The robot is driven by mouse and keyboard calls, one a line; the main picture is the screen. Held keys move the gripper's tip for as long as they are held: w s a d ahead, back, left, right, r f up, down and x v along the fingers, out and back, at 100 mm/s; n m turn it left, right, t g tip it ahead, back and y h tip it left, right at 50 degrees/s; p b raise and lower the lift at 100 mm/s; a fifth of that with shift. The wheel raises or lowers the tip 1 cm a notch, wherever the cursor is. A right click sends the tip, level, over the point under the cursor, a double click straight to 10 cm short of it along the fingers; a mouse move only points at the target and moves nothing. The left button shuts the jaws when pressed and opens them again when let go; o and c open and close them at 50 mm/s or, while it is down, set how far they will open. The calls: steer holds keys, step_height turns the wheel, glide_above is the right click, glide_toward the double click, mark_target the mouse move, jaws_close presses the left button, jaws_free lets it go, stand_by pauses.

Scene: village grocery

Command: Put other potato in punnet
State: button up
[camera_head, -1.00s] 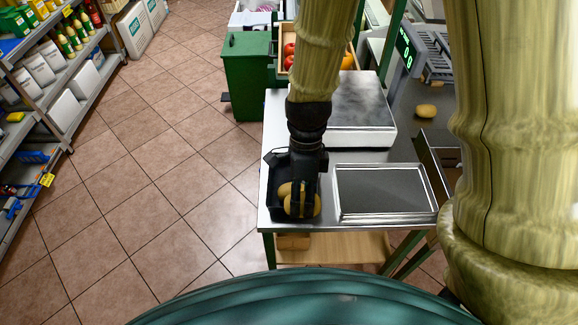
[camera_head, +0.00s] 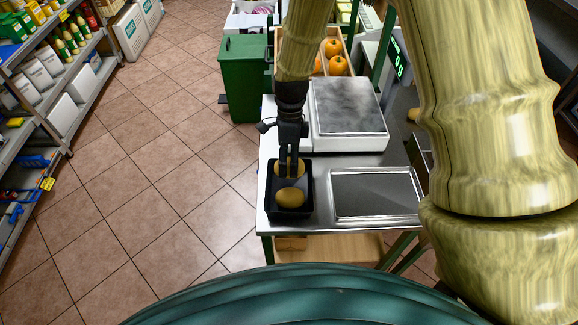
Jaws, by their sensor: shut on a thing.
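The black punnet (camera_head: 309,205) sits on the left front part of the metal counter. One potato (camera_head: 290,198) lies in its front half, clear of the fingers. My gripper (camera_head: 289,173) reaches down into the back half of the punnet and is shut on a second potato (camera_head: 279,169). The fingers hide the middle of that potato, and I cannot tell whether it touches the punnet floor. A third potato (camera_head: 413,115) lies on the counter at the right, partly hidden by my arm.
A scale (camera_head: 346,105) stands behind the punnet, and a metal tray (camera_head: 375,193) lies to its right. A green bin (camera_head: 245,80) and a crate of orange produce (camera_head: 337,65) stand farther back. Floor is clear at left.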

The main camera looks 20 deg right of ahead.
mark_target(289, 169)
steer(key=shift+f+p, duration=0.6)
steer(key=shift+f, duration=0.95)
steer(key=shift+f, duration=0.6)
steer(key=o, duration=1.1)
steer(key=shift+r, duration=0.65)
steer(key=b+v, duration=0.3)
steer(key=v, duration=0.9)
